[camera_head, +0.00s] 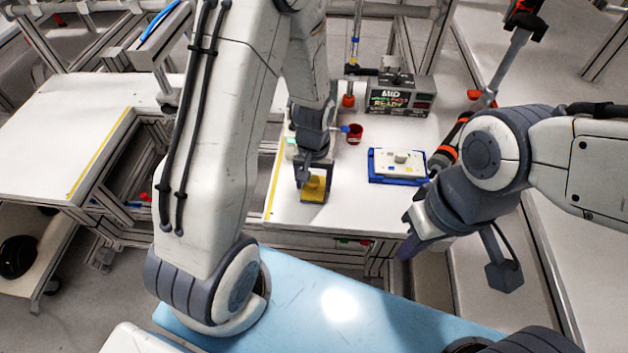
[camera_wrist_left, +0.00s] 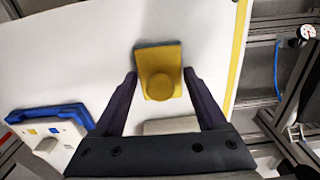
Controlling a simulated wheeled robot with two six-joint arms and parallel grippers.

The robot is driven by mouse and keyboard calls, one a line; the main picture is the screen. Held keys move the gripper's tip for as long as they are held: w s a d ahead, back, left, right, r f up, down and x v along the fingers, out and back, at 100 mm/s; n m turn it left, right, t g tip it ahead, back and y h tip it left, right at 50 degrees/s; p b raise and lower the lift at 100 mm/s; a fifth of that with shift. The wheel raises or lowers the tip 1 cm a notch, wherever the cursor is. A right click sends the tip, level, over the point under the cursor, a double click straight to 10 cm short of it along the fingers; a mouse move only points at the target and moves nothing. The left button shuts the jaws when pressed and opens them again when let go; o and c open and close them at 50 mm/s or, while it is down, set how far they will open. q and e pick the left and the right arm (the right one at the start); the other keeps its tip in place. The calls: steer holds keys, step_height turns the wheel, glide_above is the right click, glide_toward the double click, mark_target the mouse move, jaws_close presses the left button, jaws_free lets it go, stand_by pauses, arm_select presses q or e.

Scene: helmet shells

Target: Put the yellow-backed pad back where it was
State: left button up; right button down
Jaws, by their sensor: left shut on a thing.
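The yellow-backed pad (camera_head: 314,187) is at the front left part of the white table (camera_head: 345,216). In the left wrist view the pad (camera_wrist_left: 158,62) shows its yellow back with a round yellow knob, and a dark edge at its far side. My left gripper (camera_head: 311,177) is shut on the pad, with one finger at each side of the knob in the left wrist view. I cannot tell whether the pad touches the table. My right gripper (camera_head: 408,243) hangs off the table's front right corner; its finger gap is not clear.
A blue tray with a white plate (camera_head: 398,161) lies right of the pad. A red cup (camera_head: 354,134) stands behind it. A display box reading READY (camera_head: 399,97) is at the back. A pale block (camera_wrist_left: 170,126) lies partly hidden by my left gripper.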

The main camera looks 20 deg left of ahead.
mark_target(314, 180)
arm_select(q)
steer(key=o, duration=1.1)
step_height(314, 180, up, 12)
steer(key=f, duration=0.1)
steer(key=s+d+r+m, duration=0.2)
steer(key=s+d+m, duration=0.1)
steer(key=s, duration=0.3)
steer(key=s+d+r+m, duration=0.3)
steer(key=s+d, duration=0.2)
steer(key=s, duration=0.1)
steer(key=s+d+r+m+h, duration=0.1)
steer(key=s+d+r+m, duration=0.2)
steer(key=s+d+m, duration=0.1)
steer(key=shift+s+d, duration=0.25)
steer(key=shift+s, duration=0.65)
